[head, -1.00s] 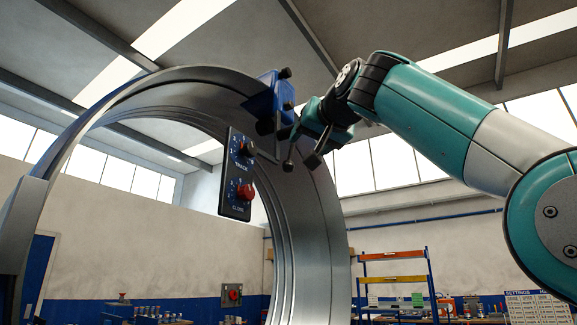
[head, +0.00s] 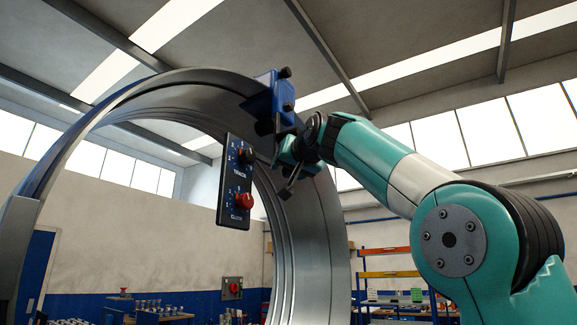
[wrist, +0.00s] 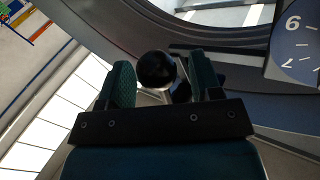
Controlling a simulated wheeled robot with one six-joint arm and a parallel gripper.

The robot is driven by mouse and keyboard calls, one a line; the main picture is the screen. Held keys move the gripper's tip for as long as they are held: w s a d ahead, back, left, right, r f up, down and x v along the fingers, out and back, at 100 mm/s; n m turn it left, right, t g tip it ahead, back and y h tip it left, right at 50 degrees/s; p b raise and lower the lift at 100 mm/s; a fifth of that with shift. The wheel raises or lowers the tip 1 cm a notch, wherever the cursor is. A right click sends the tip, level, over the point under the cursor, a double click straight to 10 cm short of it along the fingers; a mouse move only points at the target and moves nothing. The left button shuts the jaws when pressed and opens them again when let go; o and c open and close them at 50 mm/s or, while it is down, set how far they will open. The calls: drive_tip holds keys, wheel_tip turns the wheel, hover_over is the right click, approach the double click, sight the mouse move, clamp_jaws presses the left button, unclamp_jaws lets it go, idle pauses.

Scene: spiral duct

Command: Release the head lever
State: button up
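The blue head block (head: 259,101) sits on the upper rim of the large metal ring, with black knobs on its side. My gripper (head: 281,172) is just below and right of this block in the head view. In the wrist view, a round black knob (wrist: 156,70) on a pale stem, likely the head lever's end, lies between the two fingers of my gripper (wrist: 161,82). The knob looks close to the left finger, with a gap at the right finger. The fingers are apart; no firm grip shows. The lever is mostly hidden behind my gripper in the head view.
A dark control panel (head: 235,181) with a black dial and a red knob hangs left of my gripper. A numbered dial (wrist: 297,45) is near at the right of the wrist view. The grey ring (head: 315,240) curves close below my gripper. Shelves (head: 388,275) stand far behind.

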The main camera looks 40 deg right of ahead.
clamp_jaws()
drive_tip(key=w+d+r+n+t+y+b, duration=0.1)
drive_tip(key=w+d+n+t+y+b, duration=0.1)
drive_tip(key=d+n+t, duration=0.3)
drive_tip(key=shift+w+d+r+n+t+y, duration=0.2)
drive_tip(key=shift+w+d+n+t+y, duration=0.25)
drive_tip(key=shift+d+n, duration=2.05)
drive_tip(key=shift+a+n, duration=0.65)
drive_tip(key=shift+n, duration=0.05)
drive_tip(key=shift+o, duration=0.6)
unclamp_jaws()
drive_tip(key=shift+w, duration=0.1)
drive_tip(key=shift+b, duration=0.3)
